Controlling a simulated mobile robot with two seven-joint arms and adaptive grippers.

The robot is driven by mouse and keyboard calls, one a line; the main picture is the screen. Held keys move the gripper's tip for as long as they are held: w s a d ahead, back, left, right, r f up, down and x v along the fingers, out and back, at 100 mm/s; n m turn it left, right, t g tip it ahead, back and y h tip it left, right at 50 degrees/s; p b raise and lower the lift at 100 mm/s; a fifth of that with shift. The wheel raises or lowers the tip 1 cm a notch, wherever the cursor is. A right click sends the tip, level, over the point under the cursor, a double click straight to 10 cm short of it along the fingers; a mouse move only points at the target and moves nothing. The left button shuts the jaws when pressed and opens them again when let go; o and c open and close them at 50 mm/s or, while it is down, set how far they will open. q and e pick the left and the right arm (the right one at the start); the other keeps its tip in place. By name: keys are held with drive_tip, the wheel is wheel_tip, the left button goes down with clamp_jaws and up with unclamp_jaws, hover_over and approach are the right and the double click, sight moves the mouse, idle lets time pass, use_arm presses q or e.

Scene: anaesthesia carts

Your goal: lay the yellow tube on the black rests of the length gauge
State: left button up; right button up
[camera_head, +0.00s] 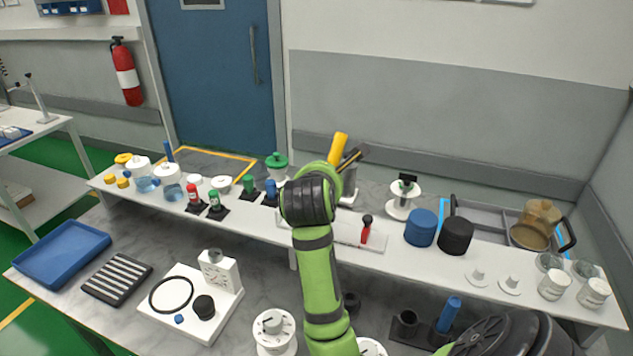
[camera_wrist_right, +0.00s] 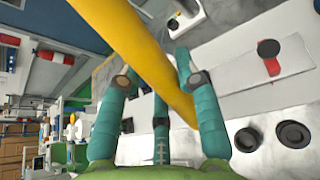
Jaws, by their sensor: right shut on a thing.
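The yellow tube (camera_head: 338,148) stands up at a tilt behind my right wrist in the head view. In the right wrist view the yellow tube (camera_wrist_right: 135,45) runs diagonally between the teal fingers of my right gripper (camera_wrist_right: 156,68), which is shut on it. The fingers are hidden behind the arm in the head view. A long white plate with a red, black-topped piece, probably the length gauge (camera_head: 345,231), lies on the raised shelf; it also shows in the right wrist view (camera_wrist_right: 230,83). The tube is apart from it. I cannot make out its black rests. My left gripper is out of view.
A blue cylinder (camera_head: 420,227) and a black cylinder (camera_head: 455,235) stand right of the plate. A grey holder with dark sticks (camera_head: 352,165) stands behind my wrist. Small bottles (camera_head: 193,198) line the shelf's left. A white dial stand (camera_head: 218,275) sits on the lower counter.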

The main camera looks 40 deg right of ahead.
drive_tip(key=s+d+f+m+g+y+b, duration=0.1)
drive_tip(key=s+d+m+g+y, duration=0.15)
drive_tip(key=d+m+g, duration=0.75)
drive_tip(key=w+a+f+m+t+y+b, duration=0.2)
drive_tip(key=w+a+f+m+t+y, duration=0.15)
drive_tip(key=w+a+m, duration=0.4)
drive_tip(key=shift+t+h, duration=0.3)
drive_tip(key=shift+t, duration=0.05)
drive_tip(key=shift+s+a+f+b, duration=0.1)
drive_tip(key=shift+f+b, duration=0.25)
drive_tip(key=shift+f, duration=1.25)
drive_tip(key=shift+a+f+b, duration=0.1)
drive_tip(key=shift+f+b, duration=0.25)
drive_tip(key=shift+f, duration=1.2)
drive_tip(key=shift+f+b, duration=1.3)
drive_tip(key=shift+b, duration=0.05)
drive_tip(key=o, duration=1.2)
drive_tip(key=shift+f, duration=0.1)
